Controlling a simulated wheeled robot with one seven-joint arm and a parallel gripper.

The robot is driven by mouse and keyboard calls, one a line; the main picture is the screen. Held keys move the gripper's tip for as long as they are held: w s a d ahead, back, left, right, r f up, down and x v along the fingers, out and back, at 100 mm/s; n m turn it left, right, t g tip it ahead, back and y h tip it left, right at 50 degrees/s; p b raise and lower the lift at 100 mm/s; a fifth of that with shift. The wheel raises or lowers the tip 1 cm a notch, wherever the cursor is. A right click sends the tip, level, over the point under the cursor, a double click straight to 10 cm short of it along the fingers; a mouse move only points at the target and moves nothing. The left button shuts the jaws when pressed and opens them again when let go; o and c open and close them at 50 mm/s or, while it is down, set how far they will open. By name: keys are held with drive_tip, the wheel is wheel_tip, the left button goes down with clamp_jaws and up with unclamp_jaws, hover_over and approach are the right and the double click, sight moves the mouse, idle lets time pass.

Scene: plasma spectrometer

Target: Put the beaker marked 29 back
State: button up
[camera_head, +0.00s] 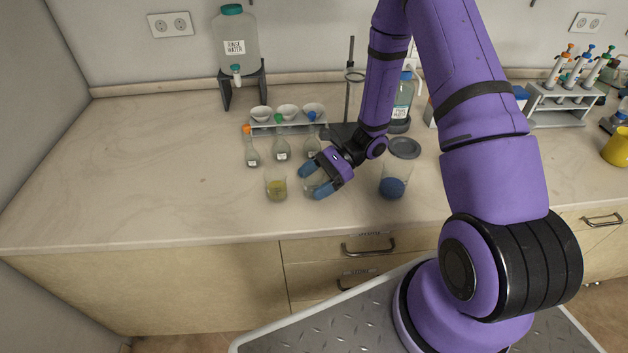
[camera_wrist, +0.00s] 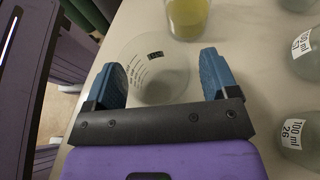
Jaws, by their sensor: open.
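A clear, empty-looking beaker (camera_wrist: 160,78) with printed graduations and a small black label stands on the bench; I cannot read its number. In the head view this beaker (camera_head: 318,181) is partly hidden by my gripper (camera_head: 311,183). My gripper also shows in the wrist view (camera_wrist: 161,62), open, with one blue fingertip on each side of the beaker. I cannot tell whether the fingers touch it. A beaker of yellow liquid (camera_head: 277,188) stands just left of it, also seen in the wrist view (camera_wrist: 187,18). No number is legible on that beaker.
Several small flasks, including one labelled 26 (camera_wrist: 300,130), stand behind the beakers, before a rack (camera_head: 288,127) with funnels. A glass vessel with something blue inside (camera_head: 393,182) stands to the right. A rinse water jug (camera_head: 235,48) is at the back. The left bench is clear.

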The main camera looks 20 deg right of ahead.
drive_tip(key=v, duration=1.1)
drive_tip(key=shift+d+r, duration=0.4)
drive_tip(key=s+a+r+n+g+h, duration=0.1)
drive_tip(key=s+a+r+n+h, duration=0.3)
drive_tip(key=r, duration=0.6)
drive_tip(key=s+r+n+h, duration=0.3)
drive_tip(key=r+n, duration=0.2)
drive_tip(key=r, duration=0.5)
drive_tip(key=s+r+n+t+h, duration=0.6)
drive_tip(key=s+r+n+t, duration=0.1)
drive_tip(key=s+r, duration=0.7)
drive_tip(key=shift+s+n, duration=0.45)
drive_tip(key=shift+n, duration=0.15)
